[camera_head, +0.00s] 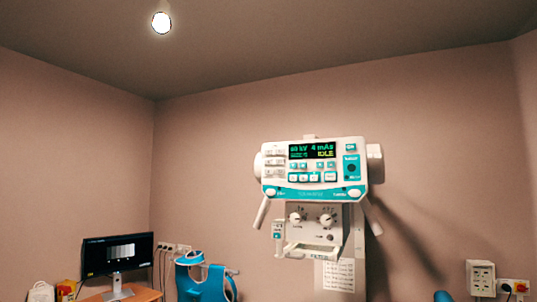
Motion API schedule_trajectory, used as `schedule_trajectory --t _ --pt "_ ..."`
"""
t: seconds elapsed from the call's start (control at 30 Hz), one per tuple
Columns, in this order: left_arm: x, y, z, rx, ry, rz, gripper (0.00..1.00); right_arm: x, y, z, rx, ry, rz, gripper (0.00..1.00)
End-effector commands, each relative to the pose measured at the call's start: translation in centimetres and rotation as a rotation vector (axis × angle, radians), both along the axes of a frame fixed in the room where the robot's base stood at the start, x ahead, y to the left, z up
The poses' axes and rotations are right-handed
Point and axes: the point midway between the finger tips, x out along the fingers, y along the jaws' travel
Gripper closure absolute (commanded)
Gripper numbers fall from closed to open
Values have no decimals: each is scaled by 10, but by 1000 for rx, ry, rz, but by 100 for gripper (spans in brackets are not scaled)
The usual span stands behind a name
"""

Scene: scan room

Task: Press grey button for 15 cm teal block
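The white and teal control unit (313,168) hangs at the right of centre, facing me. I cannot make out a 15 cm teal block. Neither of my grippers is in view.
Below the unit is a white housing with two knobs (326,221) and a front handle (312,250). A monitor (117,253) stands on a wooden desk (145,294) at lower left. A teal curved object (205,284) is beside it. Sockets (481,277) are at lower right.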

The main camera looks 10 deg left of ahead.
Motion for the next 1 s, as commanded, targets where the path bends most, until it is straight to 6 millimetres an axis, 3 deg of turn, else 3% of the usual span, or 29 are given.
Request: schedule_trajectory --t 0.07,1.0 --pt "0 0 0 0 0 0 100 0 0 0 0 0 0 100" --pt "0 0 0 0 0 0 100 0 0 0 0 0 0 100"
